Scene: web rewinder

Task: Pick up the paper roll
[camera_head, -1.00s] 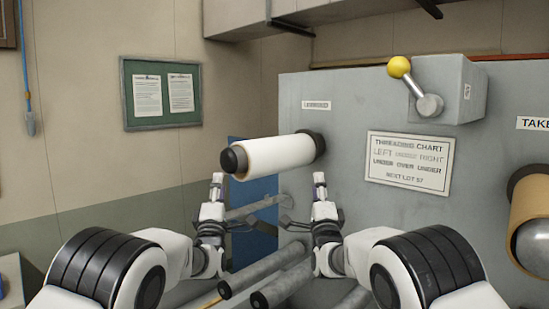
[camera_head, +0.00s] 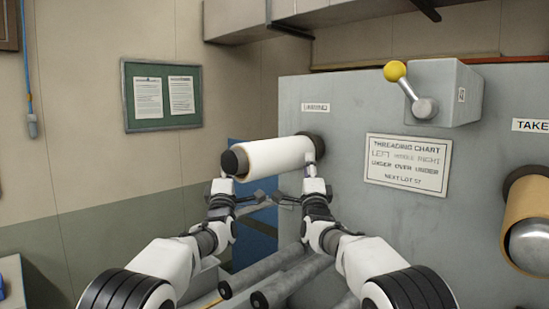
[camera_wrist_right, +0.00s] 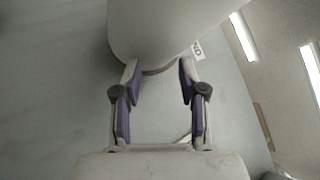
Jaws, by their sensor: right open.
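The paper roll (camera_head: 275,157) is white and lies level on a dark-ended spindle sticking out from the grey machine panel. My right gripper (camera_head: 310,158) is at the roll's right end, close to the panel. In the right wrist view, its two purple-padded fingers (camera_wrist_right: 159,78) are apart with nothing between them. A large pale rounded surface, which looks like the roll (camera_wrist_right: 165,28), is just beyond the fingertips. My left gripper (camera_head: 226,172) is near the roll's black left end; its fingers are too unclear to read. I cannot tell whether either gripper touches the roll.
Several grey rollers (camera_head: 275,270) stick out below the roll. A yellow-knobbed lever (camera_head: 396,71) is at the panel's upper right, above the threading chart (camera_head: 406,163). A brown roll (camera_head: 527,200) is at the far right. The space left of the roll is clear.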

